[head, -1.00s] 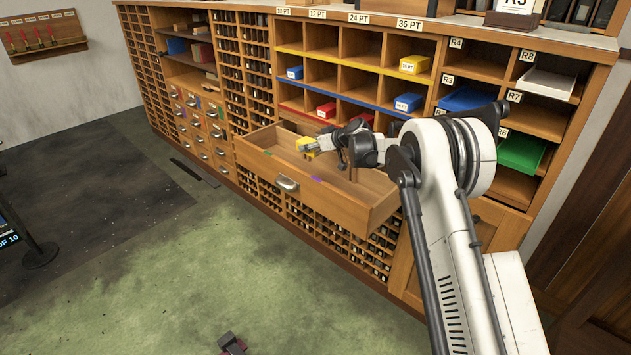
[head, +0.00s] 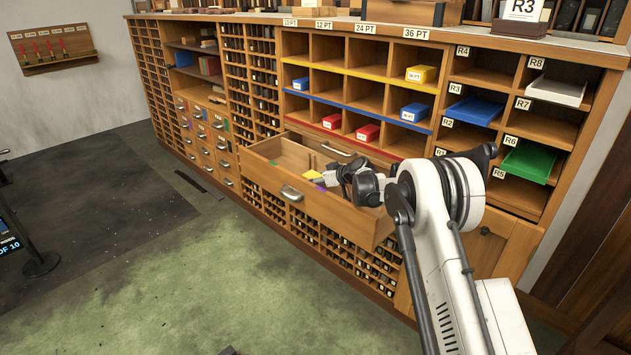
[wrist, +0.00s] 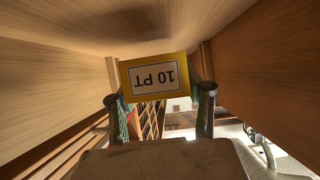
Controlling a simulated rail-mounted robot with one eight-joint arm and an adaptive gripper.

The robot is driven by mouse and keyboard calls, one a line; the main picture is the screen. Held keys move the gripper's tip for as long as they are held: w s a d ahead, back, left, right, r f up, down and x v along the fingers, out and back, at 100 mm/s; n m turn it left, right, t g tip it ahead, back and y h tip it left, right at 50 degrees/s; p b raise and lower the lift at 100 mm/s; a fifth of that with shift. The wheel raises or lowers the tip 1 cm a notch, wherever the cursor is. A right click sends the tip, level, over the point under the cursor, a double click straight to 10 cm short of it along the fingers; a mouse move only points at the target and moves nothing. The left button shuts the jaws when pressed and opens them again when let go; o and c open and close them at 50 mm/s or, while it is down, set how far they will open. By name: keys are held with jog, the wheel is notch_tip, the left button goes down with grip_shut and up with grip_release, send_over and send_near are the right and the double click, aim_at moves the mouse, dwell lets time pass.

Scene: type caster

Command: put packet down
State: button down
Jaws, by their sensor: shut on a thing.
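The yellow packet (head: 312,174) is between the fingers of my gripper (head: 322,178), low in the open drawer (head: 345,212). In the wrist view the packet (wrist: 182,66) shows a white label reading "10 PT", upside down. My gripper (wrist: 160,96) is shut on it, one finger at each side. Wooden drawer walls rise on both sides in the wrist view. I cannot tell whether the packet touches the drawer floor.
Thin dividers (head: 310,160) split the drawer. A purple mark (head: 320,188) is on its front edge. Cubbies above hold a yellow packet (head: 421,74), a blue packet (head: 414,112) and red packets (head: 368,133). A green tray (head: 527,161) sits to the right.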

jog(key=shift+f+b, duration=0.3)
jog(key=shift+f, duration=0.05)
jog(key=shift+f, duration=0.2)
jog(key=c, duration=1)
grip_release()
jog(key=shift+o, duration=0.2)
jog(key=shift+r+p, duration=0.4)
jog(key=shift+r, duration=0.2)
jog(key=p+v, duration=0.2)
jog(key=v, duration=1)
jog(key=shift+p, duration=0.3)
